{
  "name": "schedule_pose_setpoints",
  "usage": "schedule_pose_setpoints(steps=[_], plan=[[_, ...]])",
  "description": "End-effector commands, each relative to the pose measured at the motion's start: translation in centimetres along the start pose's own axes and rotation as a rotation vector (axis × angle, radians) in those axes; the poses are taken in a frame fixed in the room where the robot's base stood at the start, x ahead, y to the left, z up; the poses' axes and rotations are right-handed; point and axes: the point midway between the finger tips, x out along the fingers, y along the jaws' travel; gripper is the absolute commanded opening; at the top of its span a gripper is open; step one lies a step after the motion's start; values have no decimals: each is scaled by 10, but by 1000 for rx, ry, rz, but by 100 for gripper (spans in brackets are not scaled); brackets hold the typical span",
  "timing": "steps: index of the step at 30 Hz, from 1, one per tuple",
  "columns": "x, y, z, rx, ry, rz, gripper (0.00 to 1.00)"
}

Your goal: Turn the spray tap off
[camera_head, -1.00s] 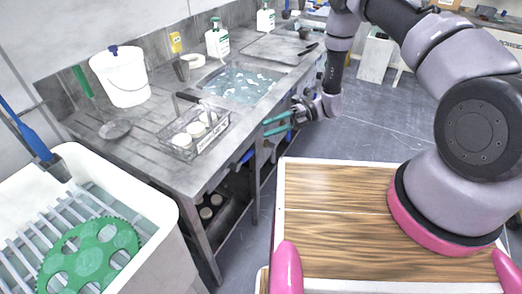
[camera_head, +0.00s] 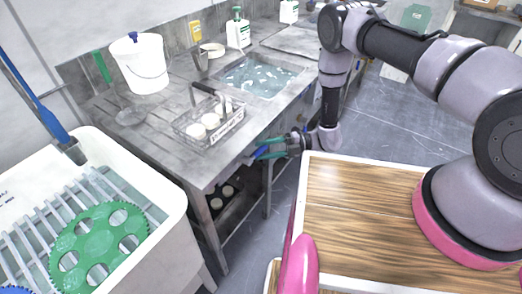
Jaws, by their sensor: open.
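My gripper (camera_head: 265,149), with teal-green fingers, is at the front edge of the bench, right of the wire basket. Its fingers point left and are apart, with nothing clearly between them. A small blue part (camera_head: 247,161) shows at the bench front, just left of the fingertips. I cannot tell whether it is the spray tap's lever, or whether the fingers touch it. No spray nozzle or stream of water is clearly visible. The sink (camera_head: 258,77) in the bench holds bluish water with pale pieces in it.
The wire basket (camera_head: 208,127) of pale discs stands on the grey bench (camera_head: 140,125). Behind are a white bucket (camera_head: 139,66) and a pump bottle (camera_head: 238,31). A white tub (camera_head: 172,190) with a green toothed disc (camera_head: 97,247) is at left. Floor right of the bench is open.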

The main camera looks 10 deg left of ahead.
Motion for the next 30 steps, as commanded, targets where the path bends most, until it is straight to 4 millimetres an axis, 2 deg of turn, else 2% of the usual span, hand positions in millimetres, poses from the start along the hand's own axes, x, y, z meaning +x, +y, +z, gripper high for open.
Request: schedule_pose_setpoints(steps=[4, 12, 13, 17, 30], plan=[[10, 0, 0, 0, 0, 0, 55], [12, 0, 0, -1, -1, 0, 55], [12, 0, 0, -1, -1, 0, 51], [11, 0, 0, -1, -1, 0, 1], [11, 0, 0, -1, 0, 0, 0]])
